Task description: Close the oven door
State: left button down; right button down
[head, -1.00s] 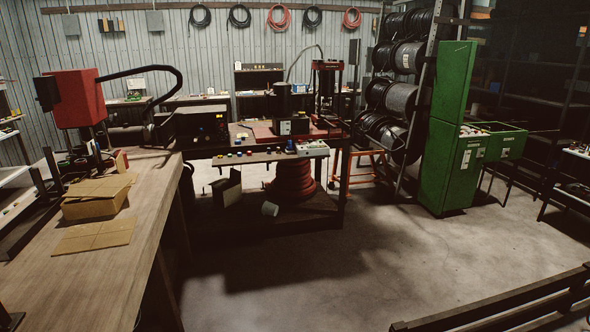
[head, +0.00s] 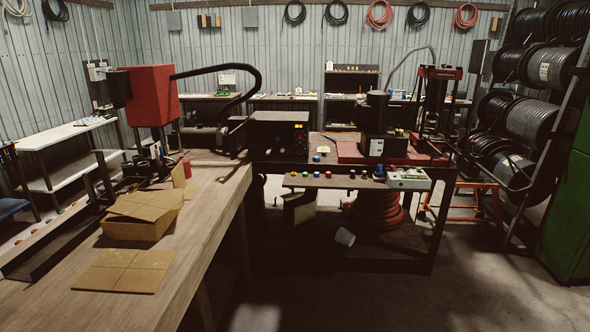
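I cannot make out an oven or an oven door for certain in the head view. A dark box-shaped unit (head: 278,137) with small controls on its right side stands at the back end of the wooden bench. No door can be told on it. A red box-shaped machine (head: 152,95) with a curved black hose stands on the bench's far left part. Neither of my grippers is in view.
The wooden bench (head: 190,262) fills the left foreground, with an open cardboard box (head: 138,228) and a flat cardboard sheet (head: 123,272). A machine table (head: 330,183) with buttons stands ahead. Hose reels (head: 527,122) and a green cabinet (head: 570,225) are right. Lower right floor is clear.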

aim_at(238, 138)
jog(key=i, duration=1.65)
